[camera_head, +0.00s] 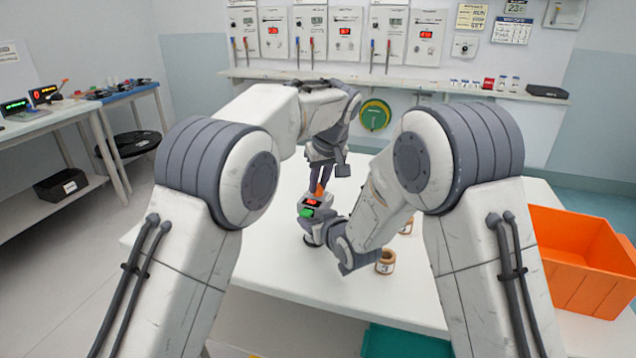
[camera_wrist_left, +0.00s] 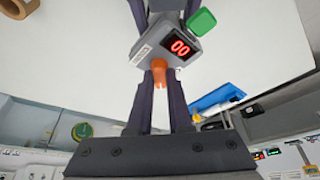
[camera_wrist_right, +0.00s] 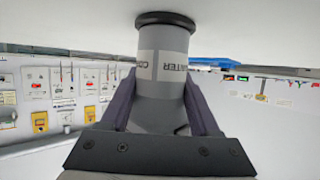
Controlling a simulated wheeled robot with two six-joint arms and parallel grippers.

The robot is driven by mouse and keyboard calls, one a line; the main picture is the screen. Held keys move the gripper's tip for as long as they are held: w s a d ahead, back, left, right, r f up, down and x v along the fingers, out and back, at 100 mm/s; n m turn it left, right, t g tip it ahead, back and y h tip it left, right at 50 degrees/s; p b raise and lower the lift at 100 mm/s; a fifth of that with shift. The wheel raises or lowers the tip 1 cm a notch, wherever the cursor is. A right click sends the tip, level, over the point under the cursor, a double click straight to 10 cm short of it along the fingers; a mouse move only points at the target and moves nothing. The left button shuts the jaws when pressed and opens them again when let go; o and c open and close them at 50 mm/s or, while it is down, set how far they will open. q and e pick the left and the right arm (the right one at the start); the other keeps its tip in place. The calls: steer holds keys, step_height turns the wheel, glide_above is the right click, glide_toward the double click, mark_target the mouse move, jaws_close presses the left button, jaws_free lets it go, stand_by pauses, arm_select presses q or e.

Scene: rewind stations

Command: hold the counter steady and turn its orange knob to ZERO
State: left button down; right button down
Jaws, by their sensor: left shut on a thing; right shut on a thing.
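The counter is a small grey device with a red display and a green button (camera_head: 307,212); it stands over the white table. In the left wrist view the counter (camera_wrist_left: 196,57) shows red digits that look like 00. Its orange knob (camera_wrist_left: 159,69) sits between the fingertips of my left gripper (camera_wrist_left: 160,78), which is shut on it. The left gripper (camera_head: 319,184) comes from above and behind the counter. My right gripper (camera_wrist_right: 163,92) is shut around the counter's grey round body (camera_wrist_right: 160,88), below a dark rim, with a printed label partly visible.
Brown ring-like things (camera_head: 385,262) stand on the white table (camera_head: 290,280) near the right arm. An orange crate (camera_head: 590,262) is at the right and a teal bin (camera_head: 405,343) is below the front edge. A side bench (camera_head: 60,115) stands at the left.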

stand_by(0.3)
arm_select(q)
steer(key=c, duration=0.8)
jaws_free()
steer(key=shift+r, duration=0.15)
steer(key=v, duration=1.1)
steer(key=shift+s+d+r, duration=0.1)
steer(key=shift+s+r, duration=0.1)
steer(key=shift+r, duration=0.15)
arm_select(e)
steer(key=shift+c, duration=0.2)
jaws_free()
